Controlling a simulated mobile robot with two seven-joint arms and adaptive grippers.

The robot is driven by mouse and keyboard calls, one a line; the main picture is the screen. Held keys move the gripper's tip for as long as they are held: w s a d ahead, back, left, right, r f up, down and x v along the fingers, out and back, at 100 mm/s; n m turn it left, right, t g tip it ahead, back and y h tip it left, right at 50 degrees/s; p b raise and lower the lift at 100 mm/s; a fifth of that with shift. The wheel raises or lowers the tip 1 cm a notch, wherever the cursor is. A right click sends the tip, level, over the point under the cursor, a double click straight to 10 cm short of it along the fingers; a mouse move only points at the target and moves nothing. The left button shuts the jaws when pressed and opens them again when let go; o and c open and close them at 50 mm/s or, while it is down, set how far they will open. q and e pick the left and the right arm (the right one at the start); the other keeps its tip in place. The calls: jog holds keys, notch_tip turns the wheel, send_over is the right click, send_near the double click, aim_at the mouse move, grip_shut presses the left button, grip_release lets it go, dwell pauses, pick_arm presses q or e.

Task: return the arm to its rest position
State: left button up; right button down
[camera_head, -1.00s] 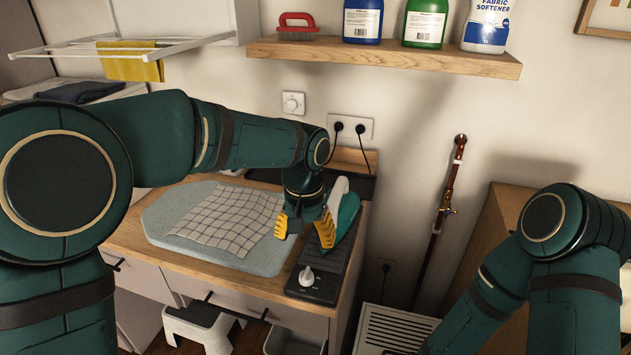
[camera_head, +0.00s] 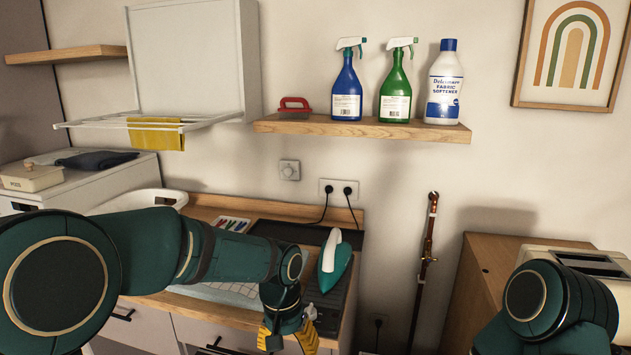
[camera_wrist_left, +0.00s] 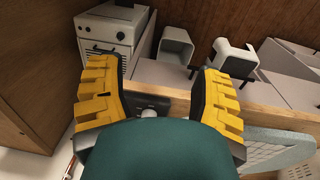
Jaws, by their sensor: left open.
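My left arm comes in from the left in the head view, with its gripper (camera_head: 289,341) low in the picture, pointing down near the front of the counter. Its yellow fingers are apart. In the left wrist view the left gripper (camera_wrist_left: 160,98) is open with nothing between its fingers. The teal and white iron (camera_head: 335,260) stands upright on the dark base (camera_head: 338,296), behind and right of the gripper and apart from it. My right arm shows at the lower right of the head view; its gripper is out of view.
The wooden counter (camera_head: 205,212) and the mostly hidden ironing pad (camera_head: 205,292) with checked cloth lie behind my left arm. A shelf (camera_head: 300,125) holds spray bottles and softener. A drying rack (camera_head: 100,122) juts out at left. A toaster (camera_head: 590,262) stands at right.

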pick_arm(q)
notch_tip(320, 180, down, 9)
jog(key=h, duration=0.1)
jog(key=s+a+f+n+h, duration=0.1)
jog(key=s+a+f+n, duration=0.1)
jog(key=s+f, duration=0.6)
jog(key=s+a+f+n+t+h, duration=0.1)
jog(key=s+a+f+n, duration=0.1)
jog(key=s+f, duration=0.6)
jog(key=shift+a+f+t, duration=0.3)
jog(key=shift+f, duration=0.4)
